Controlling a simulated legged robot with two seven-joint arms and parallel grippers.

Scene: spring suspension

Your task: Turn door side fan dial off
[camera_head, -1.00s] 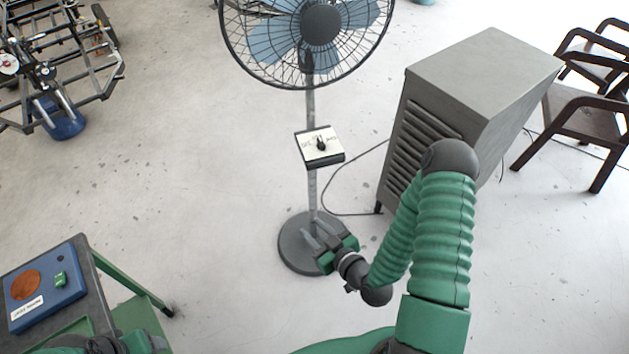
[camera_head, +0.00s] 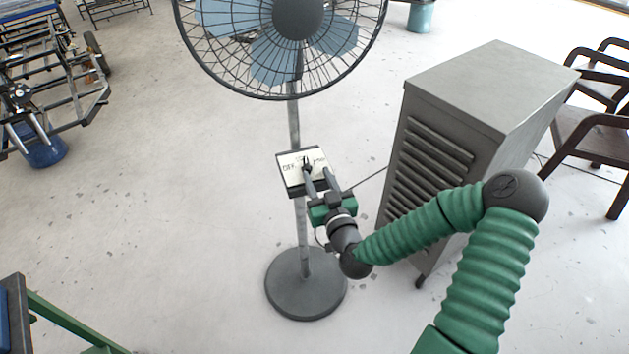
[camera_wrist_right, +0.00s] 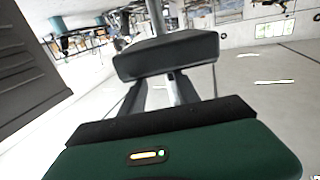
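The standing fan (camera_head: 297,18) has a control box (camera_head: 293,183) on its pole, with a white labelled face and a small black dial (camera_head: 306,161). My right gripper (camera_head: 318,174) is open at the front edge of this box. Its left finger overlaps the panel just below the dial, and its right finger is by the box's right edge. I cannot tell whether a finger touches the dial. In the right wrist view the box (camera_wrist_right: 165,55) is dark and lies just beyond the two spread fingers (camera_wrist_right: 160,95); the dial is hidden there. My left gripper is out of view.
A grey louvred cabinet (camera_head: 480,85) stands right of the fan, close to my right arm. The fan's round base (camera_head: 305,285) is on the floor. Dark chairs (camera_head: 590,130) are at the right. A green-framed table (camera_head: 60,320) is at the lower left. Floor left of the fan is clear.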

